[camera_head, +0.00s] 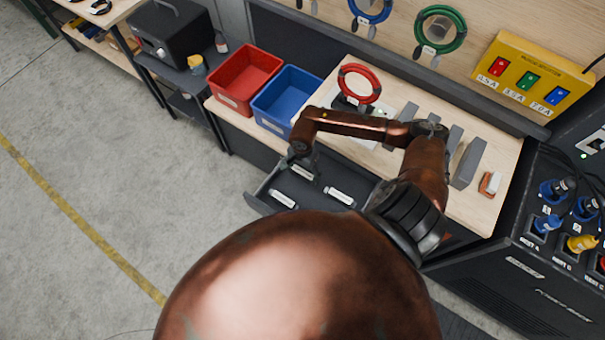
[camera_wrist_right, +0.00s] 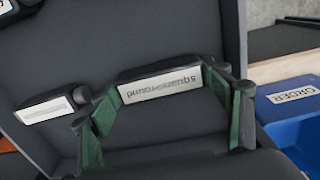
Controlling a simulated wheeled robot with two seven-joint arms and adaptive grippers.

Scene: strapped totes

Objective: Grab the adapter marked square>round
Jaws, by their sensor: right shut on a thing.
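The adapter marked square>round (camera_wrist_right: 160,84) is a dark block with a white label, which reads upside down in the right wrist view. My right gripper (camera_wrist_right: 166,108) has one green-padded finger at each end of it and is shut on it. In the head view the right gripper (camera_head: 301,163) is over the open drawer (camera_head: 262,190), at an adapter (camera_head: 304,172) near the drawer's back. I cannot tell whether the held adapter is lifted off the drawer floor. My left gripper is not in view.
Two other labelled adapters, a front one (camera_head: 283,199) and a right one (camera_head: 341,195), lie in the drawer. A blue tote (camera_head: 287,97) labelled ORDER in the wrist view and a red tote (camera_head: 243,78) stand on the bench behind. Grey blocks (camera_head: 468,163) stand to the right.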

